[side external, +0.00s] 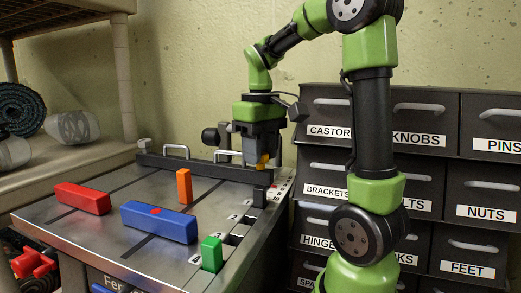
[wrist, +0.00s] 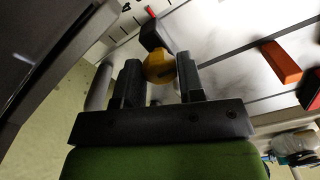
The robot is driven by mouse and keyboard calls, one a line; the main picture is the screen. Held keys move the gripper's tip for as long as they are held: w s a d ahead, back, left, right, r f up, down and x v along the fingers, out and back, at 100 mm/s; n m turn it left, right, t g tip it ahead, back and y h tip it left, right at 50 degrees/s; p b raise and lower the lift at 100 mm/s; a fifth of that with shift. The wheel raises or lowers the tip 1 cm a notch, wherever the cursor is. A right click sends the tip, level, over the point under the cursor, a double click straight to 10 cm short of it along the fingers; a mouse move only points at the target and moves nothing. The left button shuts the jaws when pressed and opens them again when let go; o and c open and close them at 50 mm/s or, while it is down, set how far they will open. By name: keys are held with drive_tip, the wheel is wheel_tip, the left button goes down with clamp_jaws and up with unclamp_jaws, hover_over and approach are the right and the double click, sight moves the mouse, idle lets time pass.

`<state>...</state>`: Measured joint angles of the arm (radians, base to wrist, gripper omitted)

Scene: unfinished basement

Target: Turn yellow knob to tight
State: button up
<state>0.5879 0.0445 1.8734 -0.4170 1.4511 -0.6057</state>
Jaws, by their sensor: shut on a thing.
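The yellow knob (side external: 262,161) is at the back right of the metal bench, just below my gripper (side external: 260,152) in the side view. In the wrist view the yellow knob (wrist: 158,66) sits between the two dark fingers of my gripper (wrist: 160,74). The fingers are shut on it, one on each side. The knob's base and any tight marking for it are hidden or too small to read.
On the bench (side external: 105,233) lie a red block (side external: 82,198) and a blue block (side external: 158,222). An orange block (side external: 184,186) and a green block (side external: 211,254) stand upright. Labelled drawers (side external: 405,180) rise at the right. A shelf (side external: 75,165) is at the left.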

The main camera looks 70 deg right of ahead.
drive_tip(key=m, duration=0.3)
drive_tip(key=o, duration=0.9)
wheel_tip(320, 180, up, 10)
idle(0.4)
